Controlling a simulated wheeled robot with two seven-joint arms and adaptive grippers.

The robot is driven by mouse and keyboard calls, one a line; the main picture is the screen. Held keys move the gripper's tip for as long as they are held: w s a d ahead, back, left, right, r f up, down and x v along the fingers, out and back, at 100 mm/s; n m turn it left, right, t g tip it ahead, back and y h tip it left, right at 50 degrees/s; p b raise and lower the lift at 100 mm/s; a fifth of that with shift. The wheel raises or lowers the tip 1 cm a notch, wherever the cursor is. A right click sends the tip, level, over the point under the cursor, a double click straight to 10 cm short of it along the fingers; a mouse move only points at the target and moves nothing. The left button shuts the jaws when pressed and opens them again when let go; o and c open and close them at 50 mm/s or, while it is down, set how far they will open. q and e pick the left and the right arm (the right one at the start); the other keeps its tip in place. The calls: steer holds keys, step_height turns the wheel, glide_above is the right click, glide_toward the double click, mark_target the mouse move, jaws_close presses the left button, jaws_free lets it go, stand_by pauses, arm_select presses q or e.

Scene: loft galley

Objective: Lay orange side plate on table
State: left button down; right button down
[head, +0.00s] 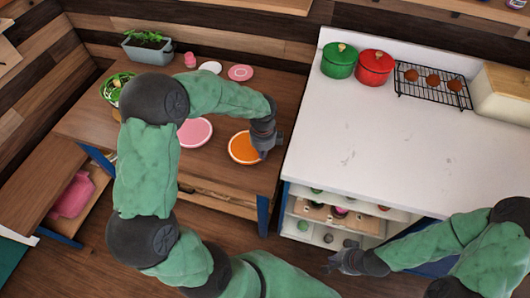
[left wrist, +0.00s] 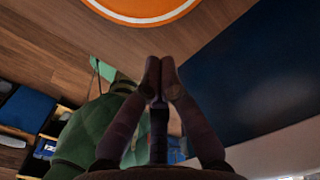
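The orange side plate (head: 241,147), orange with a pale rim, lies on the wooden table (head: 222,172) near its right end. Part of it also shows at the top of the left wrist view (left wrist: 145,8). My left gripper (head: 266,152) is at the plate's right edge in the head view. In the left wrist view its fingertips (left wrist: 160,68) are together with nothing between them, and wood shows between them and the plate. My right gripper (head: 338,262) is low in front of the white counter's shelves, away from the plate; its fingers are too small to read.
A pink plate (head: 195,132) lies left of the orange one. A smaller pink dish (head: 240,72), a white dish (head: 210,67) and a planter (head: 148,51) stand at the back. The white counter (head: 380,140) rises close on the right, with pots (head: 374,68) and a rack (head: 433,86).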

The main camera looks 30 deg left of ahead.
mark_target(256, 160)
arm_select(q)
step_height(256, 160, down, 7)
steer(key=shift+r+b, duration=0.1)
steer(key=shift+b, duration=1.05)
steer(key=a, duration=0.1)
steer(key=a+p, duration=0.1)
steer(key=shift+w+a+r, duration=0.1)
steer(key=shift+w+a, duration=0.1)
steer(key=shift+a, duration=0.2)
steer(key=shift+a+p, duration=0.3)
steer(key=shift+a, duration=0.1)
